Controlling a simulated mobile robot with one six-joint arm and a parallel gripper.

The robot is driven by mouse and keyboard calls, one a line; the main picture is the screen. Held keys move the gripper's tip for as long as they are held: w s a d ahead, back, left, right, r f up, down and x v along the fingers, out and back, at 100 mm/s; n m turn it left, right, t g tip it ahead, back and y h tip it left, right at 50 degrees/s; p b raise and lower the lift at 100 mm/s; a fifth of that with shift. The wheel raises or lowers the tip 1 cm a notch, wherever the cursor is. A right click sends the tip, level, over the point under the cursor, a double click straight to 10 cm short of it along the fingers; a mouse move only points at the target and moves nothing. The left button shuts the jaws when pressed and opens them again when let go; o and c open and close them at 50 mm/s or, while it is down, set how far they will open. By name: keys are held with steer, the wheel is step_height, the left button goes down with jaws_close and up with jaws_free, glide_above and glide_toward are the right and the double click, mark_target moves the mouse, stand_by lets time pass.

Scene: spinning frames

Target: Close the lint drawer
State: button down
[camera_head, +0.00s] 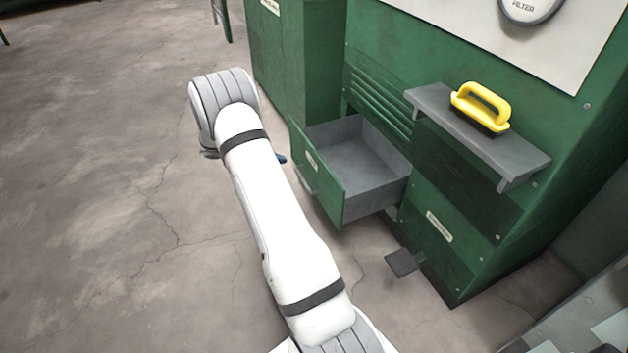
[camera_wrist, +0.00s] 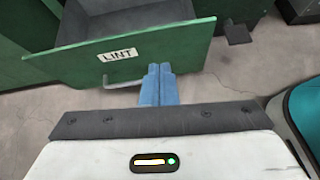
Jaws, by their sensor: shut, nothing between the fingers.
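The lint drawer (camera_head: 322,183) stands pulled out of the green machine, with a green front and an empty grey inside. In the wrist view its front (camera_wrist: 180,47) bears a "LINT" label (camera_wrist: 117,55) and a grey bar handle (camera_wrist: 122,83). My gripper (camera_wrist: 159,70) is shut and empty, its blue fingers together in front of the drawer front, just right of the handle. I cannot tell whether the fingertips touch the front. In the head view my arm hides most of the gripper; only a blue tip (camera_head: 282,158) shows left of the drawer front.
A shelf (camera_head: 526,160) with a yellow-handled brush (camera_head: 483,105) juts from the machine right of the drawer. A dark pedal (camera_head: 402,262) sits low near the floor. A green cabinet (camera_head: 300,60) stands behind the drawer. The concrete floor at left is clear.

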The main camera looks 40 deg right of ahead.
steer(key=n, duration=0.1)
glide_toward(324, 167)
steer(key=shift+h, duration=0.3)
steer(key=b+x, duration=0.1)
steer(key=x, duration=0.1)
steer(key=b+x, duration=0.1)
steer(key=b, duration=0.1)
steer(key=f+b+x, duration=0.1)
steer(key=b+x, duration=0.1)
steer(key=shift+s+f, duration=0.15)
steer(key=shift+s+d+b, duration=0.1)
steer(key=shift+d+b, duration=0.2)
steer(key=shift+d, duration=0.1)
steer(key=shift+a, duration=0.15)
